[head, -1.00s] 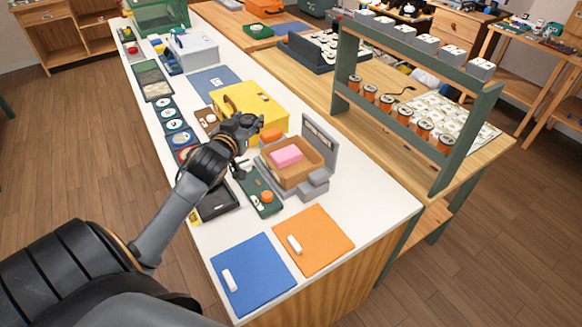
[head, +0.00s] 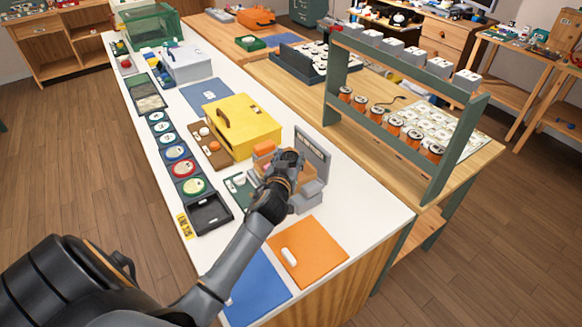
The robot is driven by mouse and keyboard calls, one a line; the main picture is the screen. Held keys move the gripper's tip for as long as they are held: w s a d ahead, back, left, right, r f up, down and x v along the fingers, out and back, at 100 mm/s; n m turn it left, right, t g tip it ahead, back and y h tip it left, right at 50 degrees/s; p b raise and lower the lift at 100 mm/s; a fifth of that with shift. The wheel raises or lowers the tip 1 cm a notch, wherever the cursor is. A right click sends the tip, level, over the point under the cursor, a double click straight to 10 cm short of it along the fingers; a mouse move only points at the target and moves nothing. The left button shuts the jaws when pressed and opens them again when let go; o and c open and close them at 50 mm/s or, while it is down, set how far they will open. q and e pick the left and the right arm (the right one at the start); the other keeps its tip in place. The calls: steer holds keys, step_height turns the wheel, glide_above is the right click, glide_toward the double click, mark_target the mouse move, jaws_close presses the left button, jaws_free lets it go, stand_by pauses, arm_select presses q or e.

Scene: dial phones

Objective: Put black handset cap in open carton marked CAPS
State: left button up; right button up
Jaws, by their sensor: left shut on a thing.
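My left gripper (head: 289,157) is over the open brown carton (head: 306,176) in the grey holder on the white counter. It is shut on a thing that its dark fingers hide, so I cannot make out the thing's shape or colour. The gripper and wrist cover most of the carton, including its inside. No lettering on the carton can be read. I cannot pick out a black handset cap on the counter. My right gripper is not in view.
A grey upright panel (head: 313,147) stands behind the carton. A yellow box (head: 243,128) is behind and left. A black tray (head: 209,213), a row of round dials (head: 180,170) and a green board (head: 237,188) lie left. Orange (head: 312,250) and blue (head: 257,288) mats lie in front.

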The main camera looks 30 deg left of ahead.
arm_select(q)
steer(key=f, duration=0.3)
steer(key=shift+w+d+f, duration=0.1)
steer(key=shift+d+f, duration=0.1)
steer(key=shift+f, duration=0.1)
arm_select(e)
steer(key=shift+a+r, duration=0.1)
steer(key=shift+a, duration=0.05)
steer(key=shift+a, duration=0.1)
arm_select(q)
steer(key=shift+f, duration=0.1)
steer(key=shift+f+b, duration=0.5)
steer(key=shift+b, duration=0.05)
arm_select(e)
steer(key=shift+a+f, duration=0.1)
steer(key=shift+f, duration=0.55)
arm_select(q)
steer(key=o, duration=1)
steer(key=shift+r, duration=0.1)
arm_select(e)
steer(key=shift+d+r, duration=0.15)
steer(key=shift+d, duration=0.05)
